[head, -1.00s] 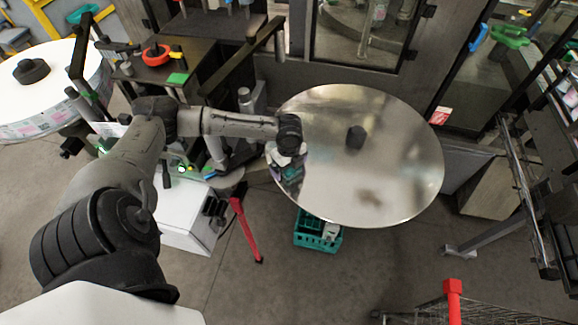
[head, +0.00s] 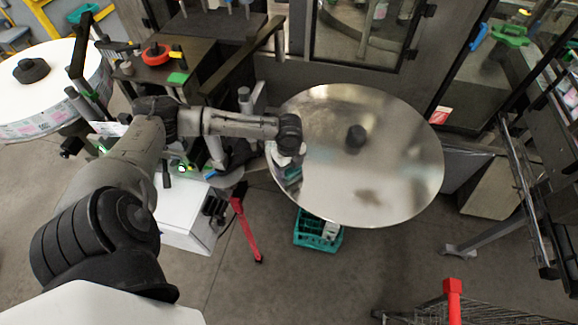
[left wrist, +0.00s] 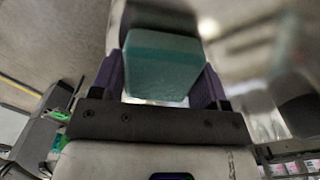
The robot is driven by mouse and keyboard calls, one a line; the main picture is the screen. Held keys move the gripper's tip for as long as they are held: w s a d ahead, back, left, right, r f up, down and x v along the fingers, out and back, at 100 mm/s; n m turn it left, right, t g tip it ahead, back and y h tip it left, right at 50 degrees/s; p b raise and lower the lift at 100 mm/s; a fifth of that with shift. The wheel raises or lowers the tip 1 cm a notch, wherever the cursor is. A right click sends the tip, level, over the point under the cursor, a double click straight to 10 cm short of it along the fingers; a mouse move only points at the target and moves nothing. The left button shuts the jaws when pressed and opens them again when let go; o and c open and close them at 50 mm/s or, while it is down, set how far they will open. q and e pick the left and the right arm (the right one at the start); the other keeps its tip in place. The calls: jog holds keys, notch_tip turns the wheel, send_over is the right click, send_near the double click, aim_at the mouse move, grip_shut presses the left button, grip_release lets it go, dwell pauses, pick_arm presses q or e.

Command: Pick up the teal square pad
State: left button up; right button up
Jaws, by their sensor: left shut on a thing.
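The teal square pad (left wrist: 163,65) sits between the two purple fingers of my left gripper (left wrist: 162,75) in the left wrist view. The fingers are shut on its two sides. In the head view my left gripper (head: 288,168) is at the left rim of the large shiny round disc (head: 400,165), under the end of my arm. The pad is hard to make out there, and I cannot tell its height above the disc. My right gripper is not in view.
A black hub (head: 356,137) stands on the disc. A teal crate (head: 318,238) with contents is on the floor below the disc's front edge. A red post (head: 246,230) and a white box (head: 187,220) stand left of it. Glass-doored machine panels rise behind.

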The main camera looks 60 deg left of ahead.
pick_arm(q)
jog(key=shift+r, duration=0.5)
jog(key=r, duration=0.1)
jog(key=d+r+b, duration=0.1)
jog(key=r, duration=0.1)
jog(key=shift+w+d+r, duration=0.1)
jog(key=shift+w+r, duration=0.1)
jog(key=shift+r, duration=0.1)
jog(key=w+d+r+b, duration=0.1)
jog(key=w+d+r, duration=0.2)
jog(key=d+r, duration=0.3)
jog(key=shift+d+r, duration=0.2)
jog(key=shift+d, duration=1.75)
